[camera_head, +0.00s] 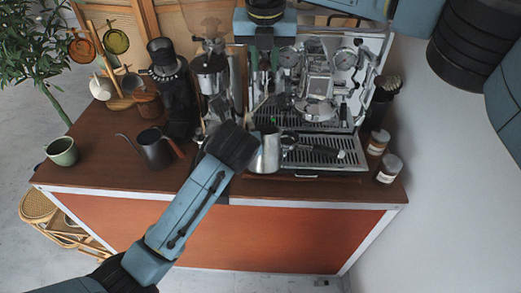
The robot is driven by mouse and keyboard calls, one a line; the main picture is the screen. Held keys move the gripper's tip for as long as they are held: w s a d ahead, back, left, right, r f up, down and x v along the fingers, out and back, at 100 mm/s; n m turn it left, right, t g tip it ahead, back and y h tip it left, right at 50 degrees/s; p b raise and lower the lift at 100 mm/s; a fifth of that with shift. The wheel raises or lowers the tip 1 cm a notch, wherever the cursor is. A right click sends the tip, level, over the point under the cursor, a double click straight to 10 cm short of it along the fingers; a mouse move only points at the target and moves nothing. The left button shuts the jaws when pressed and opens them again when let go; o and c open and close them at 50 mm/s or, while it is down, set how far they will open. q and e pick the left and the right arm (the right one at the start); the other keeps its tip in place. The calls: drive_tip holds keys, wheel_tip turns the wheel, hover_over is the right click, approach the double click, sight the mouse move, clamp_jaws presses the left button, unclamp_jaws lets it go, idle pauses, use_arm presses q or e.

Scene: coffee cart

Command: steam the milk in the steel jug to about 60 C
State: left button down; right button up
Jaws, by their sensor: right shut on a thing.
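The steel jug (266,150) stands upright in the picture at the left front of the espresso machine (325,150), below the thin steam wand (261,103). My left gripper (246,136) is at the jug's left side; its fingers are hidden behind its own dark wrist, so I cannot tell its grip. My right gripper (264,62) points down at the machine's upper left corner. It is shut on what seems to be the steam knob, mostly hidden between its fingers. The milk and any temperature reading cannot be made out.
A coffee grinder (212,72) stands left of the machine. A dark kettle (154,150) and a green cup (62,151) are further left on the brown cart top (105,135). Two jars (389,168) (378,142) stand at the right edge.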

drive_tip(key=shift+f, duration=0.1)
idle(0.3)
drive_tip(key=shift+s+f, duration=0.25)
drive_tip(key=shift+f, duration=0.5)
drive_tip(key=shift+s+f, duration=0.25)
drive_tip(key=shift+f, duration=0.45)
drive_tip(key=o, duration=0.4)
drive_tip(key=shift+f, duration=0.25)
drive_tip(key=o, duration=0.4)
drive_tip(key=shift+r, duration=0.1)
drive_tip(key=shift+r, duration=0.1)
drive_tip(key=shift+w+r+v, duration=0.1)
drive_tip(key=shift+w+v, duration=0.2)
drive_tip(key=shift+v, duration=1)
drive_tip(key=shift+w+r+v, duration=0.1)
drive_tip(key=shift+w+v, duration=0.25)
drive_tip(key=shift+v, duration=0.95)
drive_tip(key=shift+w+r+v, duration=0.1)
drive_tip(key=shift+w+v, duration=0.2)
drive_tip(key=shift+v, duration=1)
use_arm(q)
drive_tip(key=shift+r, duration=0.1)
use_arm(e)
drive_tip(key=shift+f, duration=0.1)
